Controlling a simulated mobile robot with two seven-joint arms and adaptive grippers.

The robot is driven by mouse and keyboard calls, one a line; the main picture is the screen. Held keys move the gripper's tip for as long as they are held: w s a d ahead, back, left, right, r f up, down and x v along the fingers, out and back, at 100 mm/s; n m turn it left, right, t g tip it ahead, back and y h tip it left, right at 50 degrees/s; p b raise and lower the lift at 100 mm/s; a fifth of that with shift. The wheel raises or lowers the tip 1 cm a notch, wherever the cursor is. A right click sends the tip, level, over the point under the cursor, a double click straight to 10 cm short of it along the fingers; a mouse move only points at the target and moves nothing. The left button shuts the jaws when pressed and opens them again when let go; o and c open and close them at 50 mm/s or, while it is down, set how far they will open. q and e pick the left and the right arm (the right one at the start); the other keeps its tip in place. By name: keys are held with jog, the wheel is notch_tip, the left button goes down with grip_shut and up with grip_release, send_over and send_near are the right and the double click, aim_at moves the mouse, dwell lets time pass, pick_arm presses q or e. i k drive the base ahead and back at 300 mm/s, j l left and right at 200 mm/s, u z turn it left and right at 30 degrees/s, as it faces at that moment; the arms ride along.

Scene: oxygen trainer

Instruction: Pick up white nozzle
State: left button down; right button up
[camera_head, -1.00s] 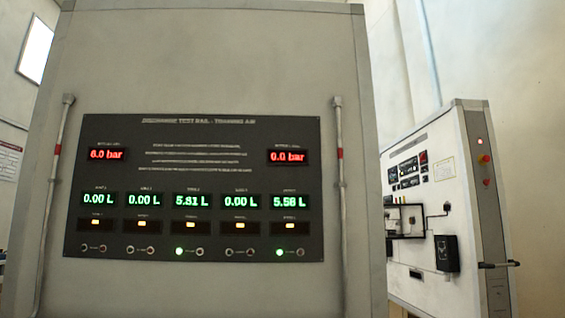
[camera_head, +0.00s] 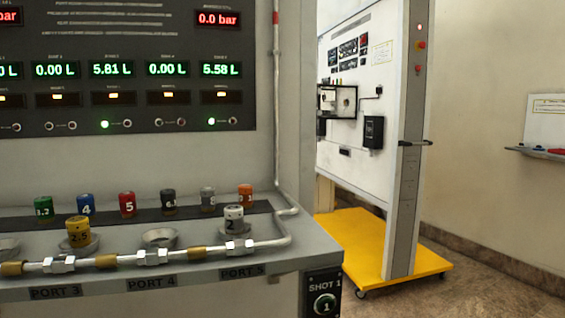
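The white nozzle (camera_head: 234,215), marked 2, stands upright in the ring-shaped seat behind the PORT 5 label (camera_head: 243,271), at the right end of the bench. Its lower part is partly hidden by the seat. Neither of my grippers is in view.
A yellow nozzle (camera_head: 78,232) stands behind PORT 3; the PORT 4 seat (camera_head: 160,238) is empty. Several coloured nozzles, including a grey one (camera_head: 208,199) and an orange one (camera_head: 246,194), stand on a dark strip behind. A metal pipe (camera_head: 205,252) runs along the front. A SHOT 1 button (camera_head: 324,304) is at right.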

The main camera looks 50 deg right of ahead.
aim_at(234, 215)
jog(key=k+z, duration=0.1)
jog(key=z, duration=1.45)
